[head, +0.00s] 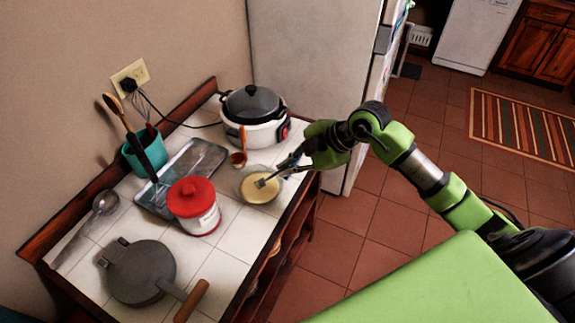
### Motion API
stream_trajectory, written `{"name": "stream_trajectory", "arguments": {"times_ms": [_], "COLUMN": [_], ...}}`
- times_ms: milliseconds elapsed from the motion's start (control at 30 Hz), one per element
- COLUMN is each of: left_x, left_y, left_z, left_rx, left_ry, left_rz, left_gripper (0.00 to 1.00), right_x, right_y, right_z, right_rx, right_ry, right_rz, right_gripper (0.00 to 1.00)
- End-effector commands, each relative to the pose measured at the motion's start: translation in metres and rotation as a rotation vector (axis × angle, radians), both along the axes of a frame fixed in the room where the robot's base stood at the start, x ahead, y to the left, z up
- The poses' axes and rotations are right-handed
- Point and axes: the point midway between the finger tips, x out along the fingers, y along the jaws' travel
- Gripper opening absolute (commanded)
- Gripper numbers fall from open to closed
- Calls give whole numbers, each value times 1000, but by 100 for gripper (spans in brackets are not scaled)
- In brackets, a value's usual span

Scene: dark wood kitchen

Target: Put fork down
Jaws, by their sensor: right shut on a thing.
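The fork (266,181) is held by my right gripper (287,164), with its tines over a glass bowl of pale yellow food (255,193). The bowl stands at the right edge of the tiled counter (238,235). My right gripper is shut on the fork at the counter's right edge. I cannot tell whether the tines touch the food. My left gripper is not in view.
A rice cooker (254,117), wooden spoon (239,158), red-lidded jar (194,207), metal tray (190,160), teal utensil holder (150,152), ladle (104,203) and round press (141,272) crowd the counter. Bare tiles lie right of the jar.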

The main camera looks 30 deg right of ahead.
Motion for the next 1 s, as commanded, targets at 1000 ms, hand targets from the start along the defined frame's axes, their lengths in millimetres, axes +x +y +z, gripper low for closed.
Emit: {"name": "stream_trajectory", "arguments": {"times_ms": [1000], "left_x": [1], "left_y": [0], "left_z": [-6], "left_rx": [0], "left_ry": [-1], "left_rz": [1], "left_gripper": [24], "right_x": [0], "right_y": [0], "right_z": [-6], "right_rx": [0], "right_ry": [0], "right_rz": [0], "right_gripper": [25]}}
